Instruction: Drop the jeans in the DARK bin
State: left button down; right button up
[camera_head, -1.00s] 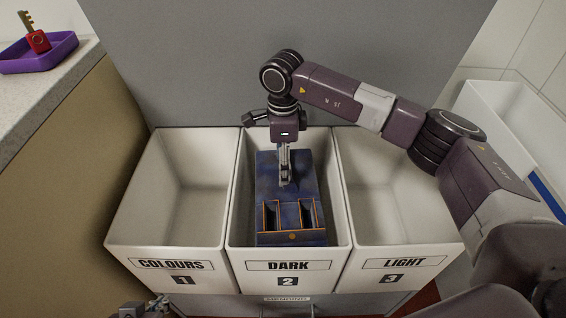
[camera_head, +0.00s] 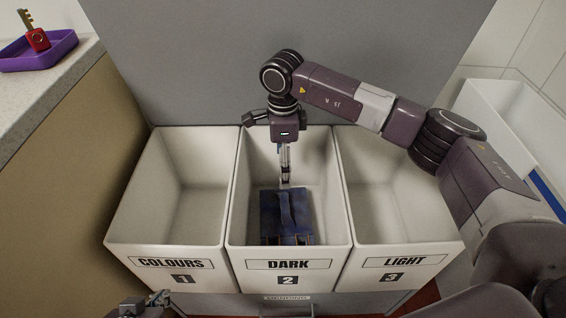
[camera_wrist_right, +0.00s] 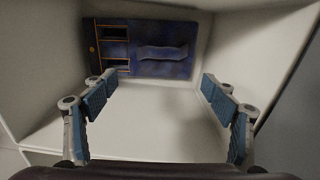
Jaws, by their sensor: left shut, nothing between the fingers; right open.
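The jeans (camera_head: 286,215) are a folded dark blue bundle with orange-edged pockets. They lie low inside the DARK bin (camera_head: 288,277), the middle one. In the right wrist view the jeans (camera_wrist_right: 150,48) lie past the fingertips, apart from both fingers. My right gripper (camera_head: 285,182) hangs over the DARK bin from above, and the wrist view shows its fingers (camera_wrist_right: 157,80) spread and empty. My left gripper (camera_head: 158,300) shows only partly at the bottom left edge, in front of the COLOURS bin, shut and empty.
The COLOURS bin (camera_head: 170,264) on the left and the LIGHT bin (camera_head: 402,262) on the right are empty. A counter at the left holds a purple tray (camera_head: 45,62) with a red-tagged key (camera_head: 38,40). A grey panel (camera_head: 200,60) stands behind the bins.

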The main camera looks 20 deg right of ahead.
notch_tip(320, 180, up, 12)
dwell(0.5)
dwell(0.4)
